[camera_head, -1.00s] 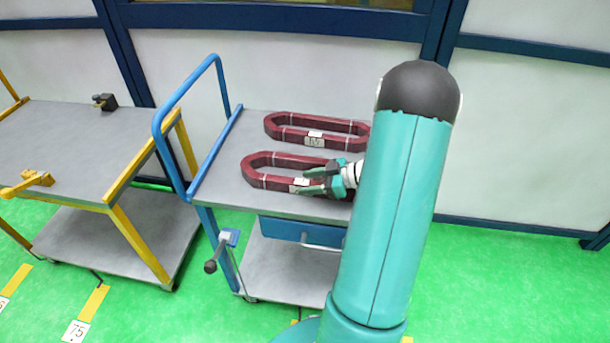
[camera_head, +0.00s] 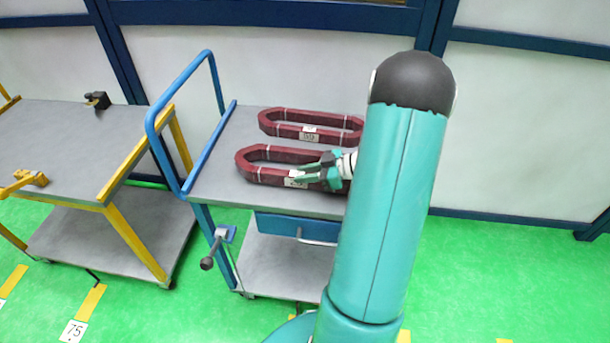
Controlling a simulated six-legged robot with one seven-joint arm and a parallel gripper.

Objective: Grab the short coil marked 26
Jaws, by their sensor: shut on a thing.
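Two dark red elongated coils lie on the grey top of the blue cart (camera_head: 225,190). The near coil (camera_head: 262,175) has a white label on its front side, partly covered by my gripper; I cannot read its number. The far coil (camera_head: 283,114) also carries a small label, too small to read surely. My gripper (camera_head: 310,175), green with a dark body, is shut on the near coil at its front side, by the label.
A yellow-framed cart (camera_head: 60,150) stands at the left with clamps on its top. The blue cart has a tall blue handle (camera_head: 152,125) at its left and a crank (camera_head: 208,263) in front. A white wall is behind. Green floor is free at the right.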

